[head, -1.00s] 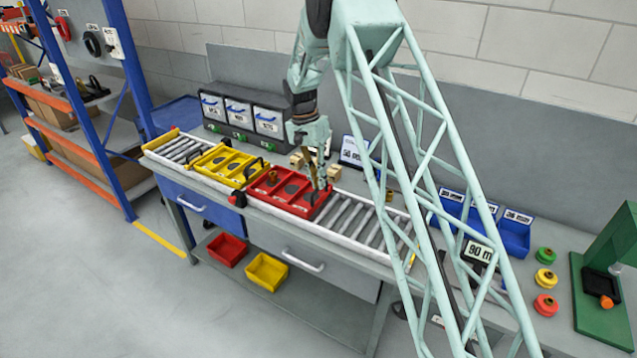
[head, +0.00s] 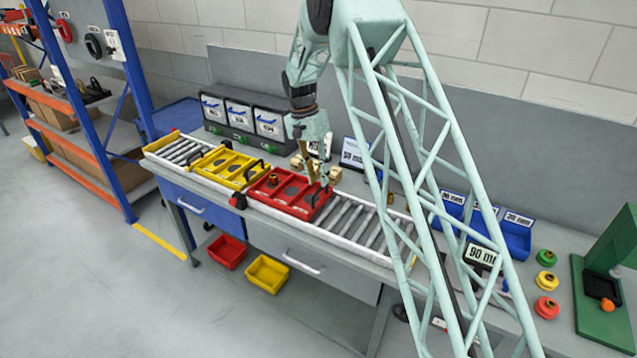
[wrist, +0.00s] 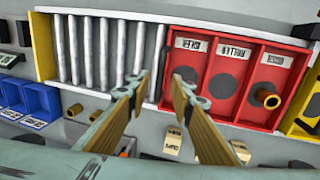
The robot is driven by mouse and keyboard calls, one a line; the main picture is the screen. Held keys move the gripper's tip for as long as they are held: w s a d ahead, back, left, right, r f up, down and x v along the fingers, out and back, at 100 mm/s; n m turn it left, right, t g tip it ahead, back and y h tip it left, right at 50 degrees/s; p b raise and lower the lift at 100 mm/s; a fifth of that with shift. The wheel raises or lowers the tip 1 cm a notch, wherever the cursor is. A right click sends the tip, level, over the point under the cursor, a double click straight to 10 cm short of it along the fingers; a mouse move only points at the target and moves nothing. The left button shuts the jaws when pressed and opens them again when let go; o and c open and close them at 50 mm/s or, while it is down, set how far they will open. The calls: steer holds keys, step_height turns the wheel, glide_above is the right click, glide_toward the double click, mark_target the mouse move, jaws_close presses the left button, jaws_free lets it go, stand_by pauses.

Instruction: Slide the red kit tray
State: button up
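The red kit tray (head: 288,207) lies on the roller conveyor, with the yellow tray to its left. It has three labelled compartments; a brass-coloured part (wrist: 267,98) sits in the one nearest the yellow tray, and the other two show only dark round marks. My gripper (head: 325,182) is at the tray's right end. In the wrist view my gripper (wrist: 157,88) is open, its fingertips apart with nothing held between them. One fingertip overlaps the tray's end compartment and the other is over the rollers. Whether they touch the tray cannot be told.
Bare rollers (head: 365,222) lie free right of the red tray. The yellow tray (head: 227,166) is close on its left. Small wooden blocks (head: 299,161) and a sign stand behind the conveyor. Blue bins (head: 515,240) are farther right.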

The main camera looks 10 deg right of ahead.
step_height(320, 180, up, 9)
steer(key=w+a, duration=0.1)
steer(key=shift+w+a, duration=0.15)
stand_by(0.4)
steer(key=shift+r, duration=0.15)
steer(key=s+r+n+t+y+b, duration=0.1)
steer(key=s+r+n+b, duration=0.1)
steer(key=s+r, duration=1.15)
steer(key=s+r+n+t+b, duration=0.2)
steer(key=s+r, duration=0.8)
steer(key=s, duration=0.6)
steer(key=s+f+n+t+b, duration=0.1)
steer(key=s+f+n+b, duration=0.1)
steer(key=s, duration=1.5)
steer(key=s+f+n+t+b, duration=0.1)
steer(key=s+f, duration=0.3)
steer(key=s, duration=1.3)
steer(key=shift+s+d+n+t+y+b, duration=0.2)
steer(key=shift+s+n+t+y+b, duration=0.15)
steer(key=shift+n+b, duration=0.5)
